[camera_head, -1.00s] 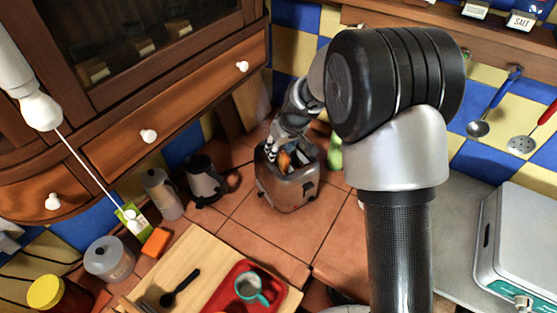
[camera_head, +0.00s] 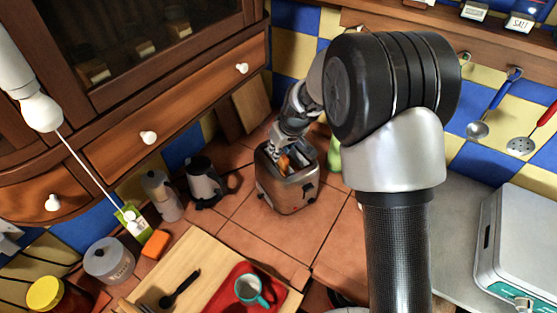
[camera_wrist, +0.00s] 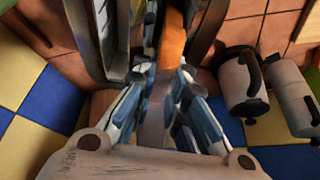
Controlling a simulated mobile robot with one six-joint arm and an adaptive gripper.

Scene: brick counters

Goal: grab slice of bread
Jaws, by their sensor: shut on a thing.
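The slice of bread (camera_head: 284,163) is orange-brown and stands in a slot of the metal toaster (camera_head: 290,192) on the tiled counter. In the wrist view the slice (camera_wrist: 172,45) runs away from between the fingers, with the toaster's slot walls close on both sides. My gripper (camera_head: 274,154) is at the top of the toaster at the bread's end. In the wrist view the fingers (camera_wrist: 163,90) are shut on the near end of the slice. The lower part of the bread is hidden inside the slot.
A cutting board (camera_head: 205,262) with a red tray (camera_head: 226,290) and teal mug (camera_head: 250,289) lies in front. Tiles between are clear.

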